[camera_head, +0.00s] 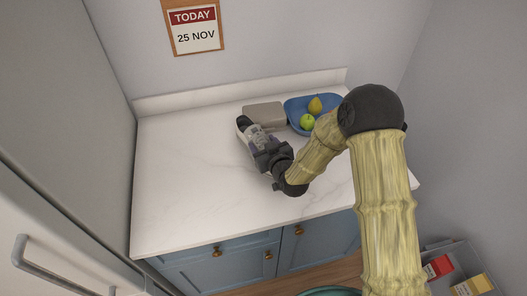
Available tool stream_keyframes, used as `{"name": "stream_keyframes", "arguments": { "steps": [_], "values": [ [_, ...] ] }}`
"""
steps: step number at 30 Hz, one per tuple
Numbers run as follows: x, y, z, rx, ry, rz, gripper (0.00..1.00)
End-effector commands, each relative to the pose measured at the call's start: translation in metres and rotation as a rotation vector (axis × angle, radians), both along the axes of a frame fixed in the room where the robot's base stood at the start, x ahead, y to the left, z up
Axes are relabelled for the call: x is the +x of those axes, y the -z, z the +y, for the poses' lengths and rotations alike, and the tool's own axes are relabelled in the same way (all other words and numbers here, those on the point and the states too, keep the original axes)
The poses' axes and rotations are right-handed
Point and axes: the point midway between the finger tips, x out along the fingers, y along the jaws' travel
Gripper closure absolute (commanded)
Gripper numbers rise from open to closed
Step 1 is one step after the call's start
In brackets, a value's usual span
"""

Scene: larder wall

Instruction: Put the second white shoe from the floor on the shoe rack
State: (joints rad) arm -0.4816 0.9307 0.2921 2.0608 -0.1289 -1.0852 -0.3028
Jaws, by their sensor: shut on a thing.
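No shoe and no shoe rack can be made out in the head view. My gripper (251,130) is over the white marble-look counter (185,185), towards its back. It is shut on a small pale thing (258,136) with a dark end. The gripper hides part of this thing, and I cannot tell what it is. I cannot tell whether it touches the counter.
A grey box (264,112) and a blue bowl (297,103) with green and yellow fruit stand behind the gripper. Blue cabinets (220,266) are below. A grey appliance (60,130) borders the left. A grey holder with red and yellow packets (437,267) is lower right. The counter's left is clear.

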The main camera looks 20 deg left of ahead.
Motion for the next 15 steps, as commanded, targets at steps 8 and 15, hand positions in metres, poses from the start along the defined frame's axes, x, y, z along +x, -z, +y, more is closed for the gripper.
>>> {"name": "stream_keyframes", "arguments": {
  "steps": [8, 15],
  "values": [
    [0.000, 0.001, 0.000, 0.002, 0.000, -0.001, 1.00],
    [0.000, 0.028, 0.000, 0.001, 0.001, 0.001, 1.00]
  ]
}}
